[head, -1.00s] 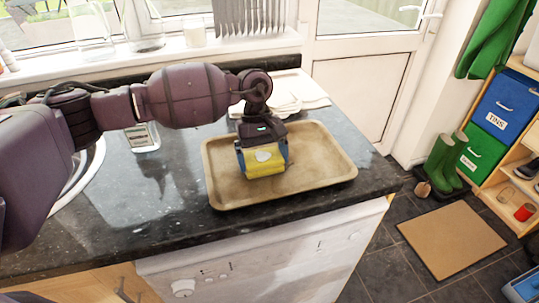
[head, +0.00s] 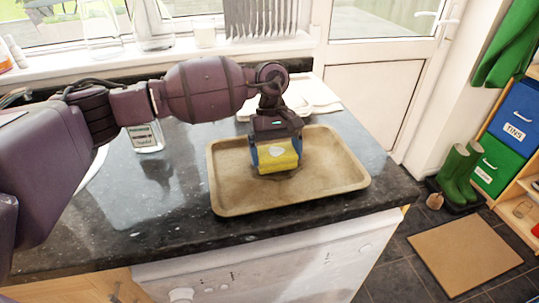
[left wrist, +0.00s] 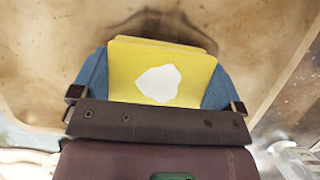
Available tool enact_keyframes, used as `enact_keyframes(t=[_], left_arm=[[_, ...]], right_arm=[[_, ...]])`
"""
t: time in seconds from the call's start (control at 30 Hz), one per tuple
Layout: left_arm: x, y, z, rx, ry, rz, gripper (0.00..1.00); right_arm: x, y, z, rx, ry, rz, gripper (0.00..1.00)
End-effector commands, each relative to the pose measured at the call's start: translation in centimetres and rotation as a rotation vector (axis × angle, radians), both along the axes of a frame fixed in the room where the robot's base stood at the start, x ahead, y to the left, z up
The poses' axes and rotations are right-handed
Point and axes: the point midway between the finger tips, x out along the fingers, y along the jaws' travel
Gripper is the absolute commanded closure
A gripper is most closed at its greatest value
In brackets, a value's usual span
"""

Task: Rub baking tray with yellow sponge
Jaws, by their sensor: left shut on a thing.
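The baking tray (head: 330,180) is tan and stained and lies flat on the dark counter. It also fills most of the left wrist view (left wrist: 60,50). The yellow sponge (head: 280,158) has a white patch on its side and is at the tray's left-centre. My left gripper (head: 275,152) comes down from above, shut on the sponge with a blue finger on each side. In the left wrist view the sponge (left wrist: 125,65) sits between the blue fingers, with a dark shadow beyond it on the tray. Its underside is hidden, and I cannot tell how firmly it touches. My right gripper is not in view.
A labelled glass bottle (head: 146,137) stands left of the tray. White cloth or plates (head: 305,98) lie behind it. The granite counter (head: 170,215) has free room at front left. Green boots (head: 458,172) and a brown mat (head: 465,248) are on the floor at right.

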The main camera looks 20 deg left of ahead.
Motion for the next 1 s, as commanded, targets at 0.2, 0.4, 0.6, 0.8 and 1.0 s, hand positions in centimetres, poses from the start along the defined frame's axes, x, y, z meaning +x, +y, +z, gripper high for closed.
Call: enact_keyframes(t=[0.2,0.4,0.6,0.8,1.0], left_arm=[[0.6,-1.1,-0.5,0.000,0.007,-0.001,0.26],[0.5,-1.0,-0.1,-0.001,0.005,-0.001,0.26],[0.0,-0.2,0.3,0.000,0.002,0.000,0.26],[-0.8,1.0,0.5,-0.002,0.000,-0.001,0.26],[-1.4,1.9,0.5,-0.002,0.000,-0.001,0.26]], right_arm=[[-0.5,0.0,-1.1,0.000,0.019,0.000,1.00],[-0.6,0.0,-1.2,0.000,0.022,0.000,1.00],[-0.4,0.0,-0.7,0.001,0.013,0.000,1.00],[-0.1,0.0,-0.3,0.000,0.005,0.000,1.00],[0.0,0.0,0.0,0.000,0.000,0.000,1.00]])
